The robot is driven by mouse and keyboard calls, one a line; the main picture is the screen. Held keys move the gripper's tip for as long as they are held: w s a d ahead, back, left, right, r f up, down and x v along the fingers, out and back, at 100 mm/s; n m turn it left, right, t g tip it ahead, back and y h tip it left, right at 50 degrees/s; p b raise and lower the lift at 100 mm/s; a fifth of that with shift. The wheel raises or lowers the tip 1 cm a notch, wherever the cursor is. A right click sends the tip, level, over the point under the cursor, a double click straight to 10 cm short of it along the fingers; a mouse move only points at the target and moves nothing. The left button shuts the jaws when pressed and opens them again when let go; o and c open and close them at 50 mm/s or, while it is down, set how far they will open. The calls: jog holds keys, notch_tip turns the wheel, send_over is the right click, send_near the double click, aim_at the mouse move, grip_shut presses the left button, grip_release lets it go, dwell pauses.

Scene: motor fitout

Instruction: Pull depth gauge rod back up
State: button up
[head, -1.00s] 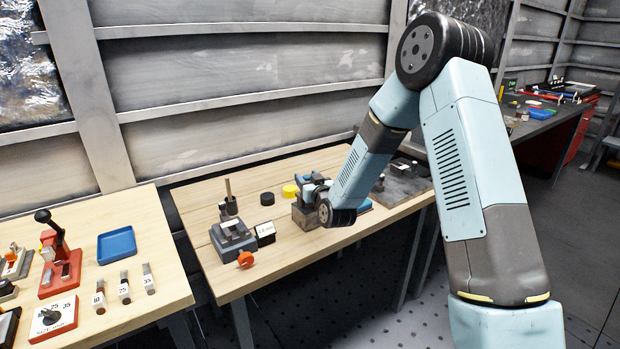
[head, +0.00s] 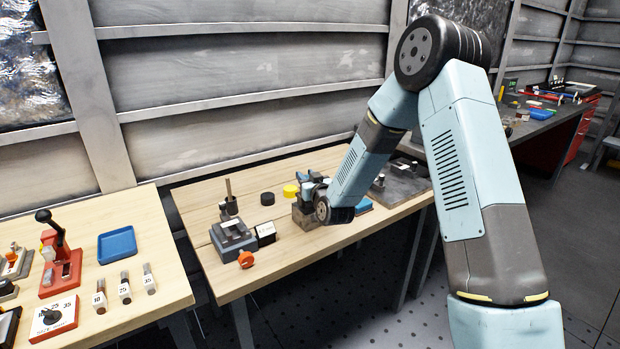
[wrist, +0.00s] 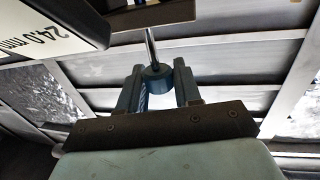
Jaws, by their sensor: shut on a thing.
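The depth gauge rod (wrist: 150,45) shows in the wrist view as a thin metallic rod with a round blue-grey knob (wrist: 157,78) at its near end. My gripper (wrist: 160,85) is shut on this knob, with one finger on each side. The rod's far end runs to a brown block edge (wrist: 152,15). In the head view my gripper (head: 312,186) is at the gauge block (head: 305,217), and my arm partly covers both. The rod itself cannot be made out there.
A grey fixture (head: 233,238) with an orange knob (head: 246,259), a black puck (head: 267,198) and a yellow puck (head: 290,191) stand on the same bench. A blue tray (head: 117,244) is on the left bench.

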jog(key=shift+d, duration=0.1)
grip_shut()
jog(key=shift+w+r, duration=0.1)
jog(key=shift+r, duration=1.35)
jog(key=o, duration=1)
grip_release()
jog(key=shift+c, duration=0.2)
jog(key=v, duration=1.4)
